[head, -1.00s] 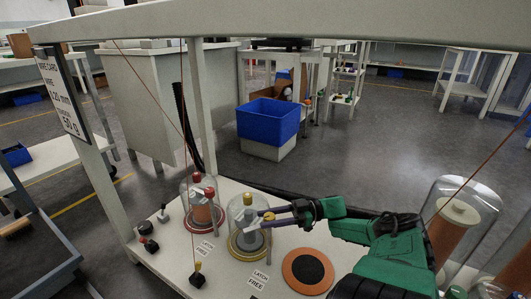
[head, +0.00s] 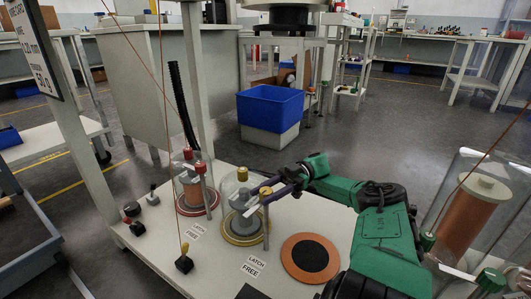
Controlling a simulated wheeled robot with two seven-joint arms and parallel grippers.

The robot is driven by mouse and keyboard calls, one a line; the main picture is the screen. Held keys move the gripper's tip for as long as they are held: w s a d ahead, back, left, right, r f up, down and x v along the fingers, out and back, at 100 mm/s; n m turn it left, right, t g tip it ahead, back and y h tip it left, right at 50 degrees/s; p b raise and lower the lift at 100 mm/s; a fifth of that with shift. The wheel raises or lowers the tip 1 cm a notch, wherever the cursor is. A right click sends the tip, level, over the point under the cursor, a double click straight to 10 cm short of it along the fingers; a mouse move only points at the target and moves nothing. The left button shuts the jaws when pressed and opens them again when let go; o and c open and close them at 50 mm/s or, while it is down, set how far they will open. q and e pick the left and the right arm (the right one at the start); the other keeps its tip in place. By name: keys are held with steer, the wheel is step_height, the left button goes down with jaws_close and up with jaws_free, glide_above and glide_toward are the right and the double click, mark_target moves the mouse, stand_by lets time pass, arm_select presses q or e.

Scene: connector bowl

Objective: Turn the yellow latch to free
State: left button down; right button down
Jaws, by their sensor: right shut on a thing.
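The yellow latch (head: 266,191) has a yellow cap on a grey post beside a clear dome (head: 241,208) on a yellow-rimmed base. A pale flat arm (head: 252,209) extends from the latch's upper part to lower left, across the front of the dome. My right gripper (head: 270,194) reaches in from the right at the height of the cap and is shut on the yellow latch; its fingers partly hide the latch. A "LATCH FREE" label (head: 252,266) lies on the table in front. My left gripper is out of view.
A red-latched dome (head: 194,190) stands close on the left. An orange ring with a black centre (head: 310,258) lies in front right. A larger dome over a copper-coloured coil (head: 468,215) stands at far right. Thin wires and a black-based yellow knob (head: 183,262) are at front left.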

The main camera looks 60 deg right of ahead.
stand_by(0.3)
steer(key=shift+c, duration=2.1)
jaws_free()
